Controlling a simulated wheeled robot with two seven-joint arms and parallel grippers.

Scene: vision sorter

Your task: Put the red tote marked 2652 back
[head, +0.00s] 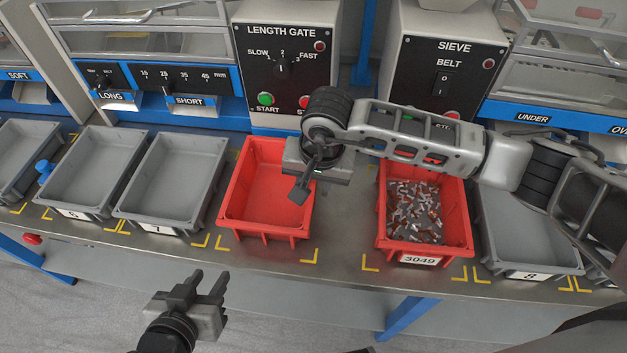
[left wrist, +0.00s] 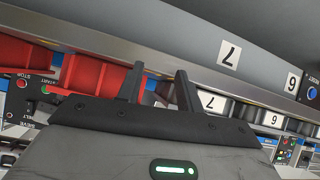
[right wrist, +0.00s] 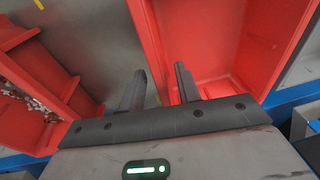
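An empty red tote (head: 268,190) stands on the bench below the length gate, with no number readable on it. It also shows in the right wrist view (right wrist: 225,45). My right gripper (head: 303,186) is open above this tote's right side; in the right wrist view its fingers (right wrist: 161,78) are apart near the tote's wall, and contact cannot be told. A second red tote (head: 422,252), marked 3049 and filled with small mixed parts, stands to the right. My left gripper (head: 207,283) is open and empty in front of the bench; its fingers (left wrist: 160,76) show apart. The number 2652 is not visible.
Grey totes marked 6 (head: 75,213) and 7 (head: 160,228) stand to the left, and 8 (head: 530,273) to the right. Yellow corner marks line the bench (head: 340,262). The length gate (head: 283,60) and sieve (head: 447,60) stand behind. Bare bench lies between the red totes.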

